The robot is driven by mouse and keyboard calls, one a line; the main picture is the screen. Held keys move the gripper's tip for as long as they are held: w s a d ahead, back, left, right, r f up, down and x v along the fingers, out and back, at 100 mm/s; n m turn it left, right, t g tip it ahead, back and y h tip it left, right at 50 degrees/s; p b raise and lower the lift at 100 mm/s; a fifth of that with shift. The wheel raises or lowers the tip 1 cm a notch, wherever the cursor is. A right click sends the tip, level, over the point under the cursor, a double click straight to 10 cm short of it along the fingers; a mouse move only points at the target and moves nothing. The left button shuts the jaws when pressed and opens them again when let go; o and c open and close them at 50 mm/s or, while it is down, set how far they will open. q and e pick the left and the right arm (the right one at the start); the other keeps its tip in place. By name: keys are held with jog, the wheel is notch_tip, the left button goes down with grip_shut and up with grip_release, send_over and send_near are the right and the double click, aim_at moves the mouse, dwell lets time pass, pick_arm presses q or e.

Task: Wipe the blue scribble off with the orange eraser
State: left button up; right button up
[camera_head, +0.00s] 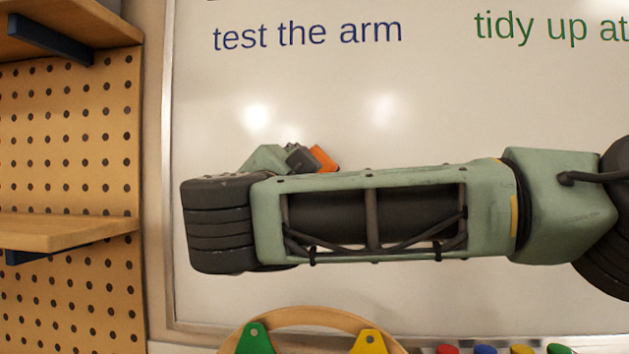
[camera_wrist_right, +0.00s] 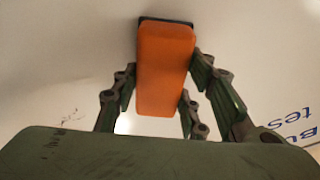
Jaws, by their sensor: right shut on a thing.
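The orange eraser (camera_head: 323,158) shows just above my right arm in the head view, close to the whiteboard (camera_head: 440,110). In the right wrist view the eraser (camera_wrist_right: 165,70) sits between the fingers of my right gripper (camera_wrist_right: 167,95), which is shut on it. Its dark pad is on the far side, towards the board; I cannot tell if it touches. Small faint dark marks (camera_wrist_right: 70,115) show on the board at the left of the wrist view; I cannot tell if they belong to the blue scribble. No clear blue scribble shows. My right arm hides the board's middle. My left gripper is not in view.
Blue writing, "test the arm" (camera_head: 307,34), and green writing (camera_head: 550,25) are at the top of the board. A pegboard (camera_head: 75,150) with wooden shelves (camera_head: 70,233) stands at the left. Below the board are a wooden arc with coloured clips (camera_head: 310,317) and several coloured marker ends (camera_head: 482,349).

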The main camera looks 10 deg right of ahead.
jog(key=shift+w+a, duration=0.25)
jog(key=shift+a, duration=0.45)
jog(key=shift+w+a+p, duration=0.3)
jog(key=shift+a, duration=0.6)
jog(key=shift+w+a+p, duration=0.3)
jog(key=shift+a, duration=0.55)
jog(key=a, duration=0.2)
jog(key=w+a+p, duration=0.1)
jog(key=shift+a, duration=0.35)
jog(key=shift+d+r+b+v, duration=0.15)
jog(key=shift+b+v, duration=0.5)
jog(key=shift+v, duration=0.85)
jog(key=shift+d+r+b+v, duration=0.15)
jog(key=shift+b+v, duration=0.45)
jog(key=shift+v, duration=0.85)
